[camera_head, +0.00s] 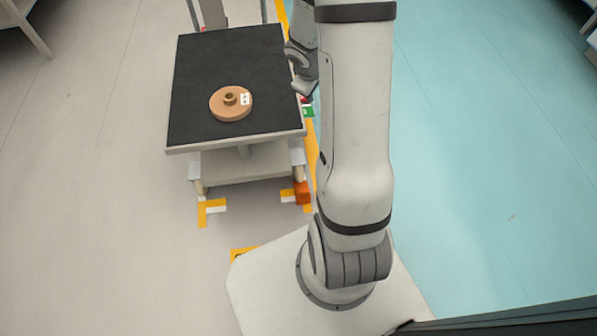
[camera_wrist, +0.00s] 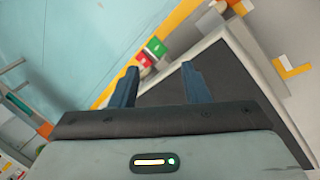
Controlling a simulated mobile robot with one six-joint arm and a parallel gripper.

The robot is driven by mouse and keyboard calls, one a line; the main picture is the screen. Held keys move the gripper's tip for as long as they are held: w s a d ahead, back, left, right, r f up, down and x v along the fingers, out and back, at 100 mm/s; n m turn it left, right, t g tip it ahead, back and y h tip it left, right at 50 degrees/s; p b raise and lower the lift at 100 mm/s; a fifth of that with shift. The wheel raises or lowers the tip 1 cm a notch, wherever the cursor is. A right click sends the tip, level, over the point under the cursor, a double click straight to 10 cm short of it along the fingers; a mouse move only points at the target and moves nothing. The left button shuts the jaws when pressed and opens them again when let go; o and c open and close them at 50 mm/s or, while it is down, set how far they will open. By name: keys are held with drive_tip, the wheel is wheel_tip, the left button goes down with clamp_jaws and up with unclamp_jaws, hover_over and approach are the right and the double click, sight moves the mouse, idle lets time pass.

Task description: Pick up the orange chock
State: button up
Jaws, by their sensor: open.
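The orange chock (camera_head: 303,192) is a small block on the floor by the cart's front right leg, beside a yellow floor mark. In the wrist view a small orange patch, probably the chock (camera_wrist: 219,5), shows at the top edge, partly cut off. My gripper (camera_wrist: 160,85) is open and empty, its two dark blue fingers spread. It is over the cart's right side, well away from the chock. In the head view my arm hides part of the gripper.
The cart has a black top with a pale rim (camera_head: 238,143); a brown reel (camera_head: 230,104) lies on it. A green marker (camera_wrist: 156,47) and red items are beside the cart. Yellow corner marks (camera_head: 209,209) lie on the floor. Teal floor at right is clear.

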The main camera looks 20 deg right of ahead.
drive_tip(key=w+d+f+n+y, duration=0.1)
drive_tip(key=w+d+f+n, duration=0.15)
drive_tip(key=f, duration=0.75)
drive_tip(key=n+g+y+b, duration=0.1)
drive_tip(key=n+y+b, duration=0.3)
drive_tip(key=n+y, duration=0.3)
approach(306, 191)
wheel_tip(306, 191, down, 4)
drive_tip(key=m+y, duration=0.1)
drive_tip(key=b+x, duration=0.1)
drive_tip(key=x, duration=0.1)
drive_tip(key=b+x, duration=0.1)
drive_tip(key=x, duration=0.1)
drive_tip(key=b+x, duration=0.1)
drive_tip(key=x, duration=0.2)
drive_tip(key=shift+w+a+r+b, duration=0.15)
drive_tip(key=shift+w+a+b, duration=0.05)
drive_tip(key=shift+a+b, duration=0.2)
drive_tip(key=shift+w+a+f, duration=0.1)
drive_tip(key=shift+a+f, duration=0.2)
drive_tip(key=shift+f, duration=0.05)
drive_tip(key=shift+c, duration=0.3)
clamp_jaws()
